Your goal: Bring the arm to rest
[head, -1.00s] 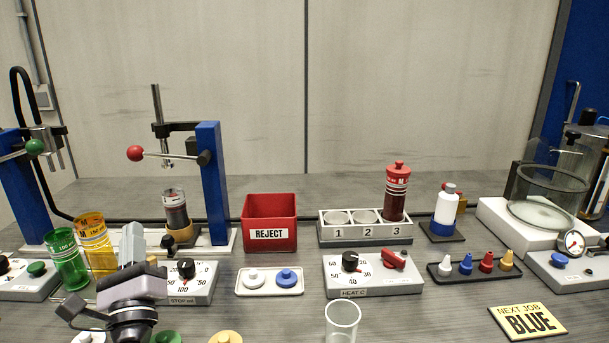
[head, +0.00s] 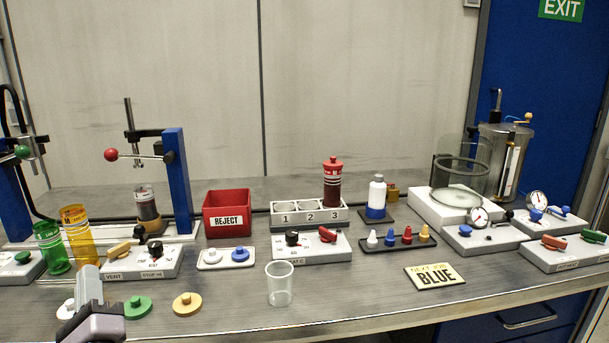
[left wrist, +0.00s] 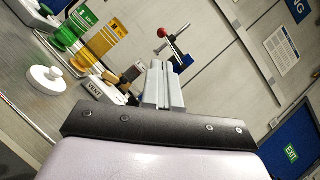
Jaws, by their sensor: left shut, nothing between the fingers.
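My left gripper (head: 90,287) is at the lower left of the head view, above the near left part of the bench. Its fingers are shut with nothing between them. They also show in the left wrist view (left wrist: 162,84), pointing toward the press stand. The white lid (head: 68,308) lies to its left; the green lid (head: 138,307) and yellow lid (head: 187,304) lie to its right. My right gripper is in neither view now.
A green cup (head: 52,248) and an orange cup (head: 79,236) stand beyond my left gripper. The VENT control box (head: 125,268) is close by. A clear beaker (head: 280,285) stands near the front edge. The bench right of the beaker is clear up to the BLUE card (head: 435,277).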

